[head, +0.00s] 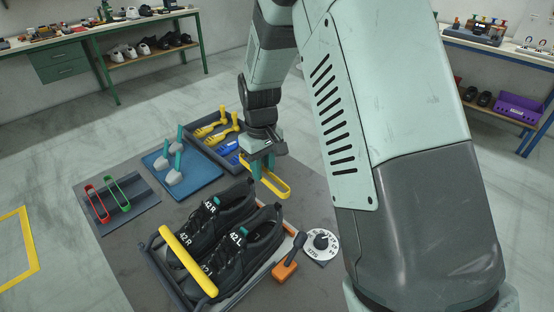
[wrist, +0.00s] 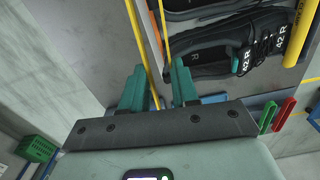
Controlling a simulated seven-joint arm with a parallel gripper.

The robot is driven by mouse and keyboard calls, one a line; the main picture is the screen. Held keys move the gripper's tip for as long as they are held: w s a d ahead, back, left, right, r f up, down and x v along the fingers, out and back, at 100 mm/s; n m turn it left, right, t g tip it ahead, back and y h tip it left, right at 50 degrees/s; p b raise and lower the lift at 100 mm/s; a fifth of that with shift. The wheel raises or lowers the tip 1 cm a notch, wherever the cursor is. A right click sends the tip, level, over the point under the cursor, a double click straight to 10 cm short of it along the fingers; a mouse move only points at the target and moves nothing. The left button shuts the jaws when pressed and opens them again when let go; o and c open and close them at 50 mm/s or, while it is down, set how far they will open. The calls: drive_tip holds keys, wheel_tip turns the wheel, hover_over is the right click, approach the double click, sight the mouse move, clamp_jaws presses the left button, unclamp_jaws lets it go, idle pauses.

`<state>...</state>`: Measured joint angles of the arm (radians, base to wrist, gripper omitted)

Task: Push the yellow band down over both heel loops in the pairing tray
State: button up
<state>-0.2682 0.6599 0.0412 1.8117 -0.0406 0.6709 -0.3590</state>
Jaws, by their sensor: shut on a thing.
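My gripper (head: 264,166) is shut on the yellow band (head: 272,184), a long open loop that hangs below the fingers. The band also shows between the two teal fingers in the wrist view (wrist: 148,62). A pair of black shoes lies side by side in the pairing tray (head: 240,291): the right shoe (head: 222,215) is farther back and the left shoe (head: 248,248) nearer. Their heel ends point up and right, towards my gripper. The band is apart from the shoes, beyond the heels. The heel loops are too small and dark to make out clearly.
A yellow bar (head: 188,262) crosses the tray's toe end. A blue mat (head: 197,185) with grey-teal pieces, a tool tray (head: 193,151) and red and green bands (head: 119,193) lie behind and left.

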sight(263, 181)
drive_tip(key=shift+s+f, duration=0.15)
drive_tip(key=shift+f, duration=2.35)
drive_tip(key=shift+f, duration=0.6)
drive_tip(key=o, duration=1.1)
drive_tip(key=shift+r, duration=4.55)
